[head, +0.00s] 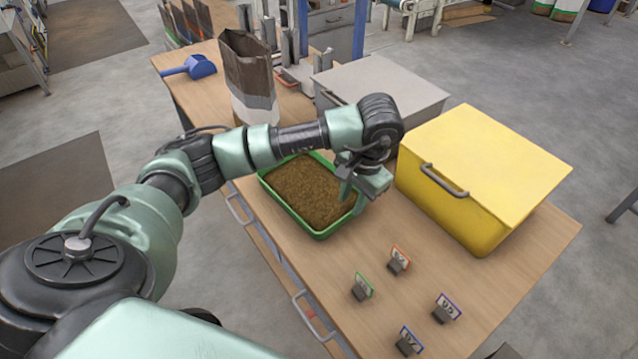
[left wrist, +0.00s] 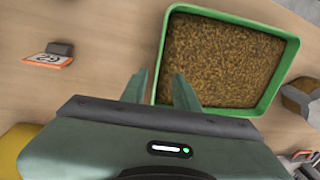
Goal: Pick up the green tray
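The green tray (head: 298,220) sits on the wooden table, filled with brown pellets (head: 308,190). It also shows in the left wrist view (left wrist: 232,18). My left gripper (head: 352,194) is at the tray's right end, pointing down. In the left wrist view its two fingers (left wrist: 160,82) are apart, one on each side of the tray's near wall, one outside and one over the pellets. I cannot tell whether either finger touches the wall. My forearm passes above the tray's far part. My right gripper does not show.
A yellow lidded bin (head: 470,180) stands close right of my gripper. A grey box (head: 380,82) and a brown-and-white bag (head: 250,80) stand behind. A blue scoop (head: 195,67) lies at the far left. Several small label holders (head: 398,260) stand in front; the table around them is clear.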

